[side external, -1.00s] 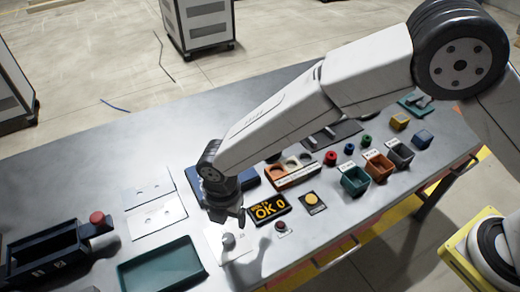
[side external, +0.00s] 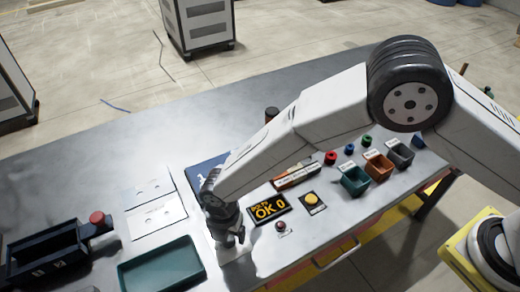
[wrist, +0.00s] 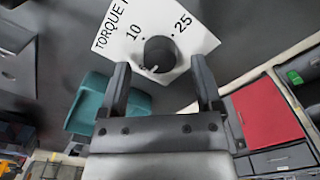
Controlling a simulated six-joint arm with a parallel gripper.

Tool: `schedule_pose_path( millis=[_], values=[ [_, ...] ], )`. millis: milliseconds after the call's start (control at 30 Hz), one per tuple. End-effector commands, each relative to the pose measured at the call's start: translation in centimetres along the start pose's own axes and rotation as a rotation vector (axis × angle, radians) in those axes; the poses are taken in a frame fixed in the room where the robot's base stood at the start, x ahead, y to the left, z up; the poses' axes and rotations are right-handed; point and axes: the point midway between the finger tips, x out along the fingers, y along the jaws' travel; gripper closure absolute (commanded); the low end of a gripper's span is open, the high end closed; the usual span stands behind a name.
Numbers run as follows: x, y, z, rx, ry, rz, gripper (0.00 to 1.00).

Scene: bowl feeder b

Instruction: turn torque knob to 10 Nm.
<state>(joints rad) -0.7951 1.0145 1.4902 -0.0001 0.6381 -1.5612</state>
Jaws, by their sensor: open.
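The torque knob (wrist: 158,54) is a dark round knob on a white plate (wrist: 192,45) printed with TORQUE, 10 and 25. A white mark shows on the knob's near lower edge in the wrist view; it does not point at the 10. My gripper (wrist: 160,66) is open, with one finger on each side of the knob and gaps showing on both sides. In the side view my gripper (side external: 231,240) is low over the plate (side external: 236,252) and hides most of the knob.
A teal tray (side external: 160,266) lies left of the plate. White sheets (side external: 156,216) lie behind the tray.

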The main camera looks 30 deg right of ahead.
Motion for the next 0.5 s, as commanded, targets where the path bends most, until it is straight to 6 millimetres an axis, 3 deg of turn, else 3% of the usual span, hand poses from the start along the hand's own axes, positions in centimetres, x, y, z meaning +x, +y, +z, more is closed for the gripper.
schedule_pose_path(
  millis=[200,500],
  values=[
    [1.3,0.0,0.0,0.0,0.0,0.001,0.17],
    [1.5,0.0,0.0,0.0,0.0,0.002,0.17]
  ],
)
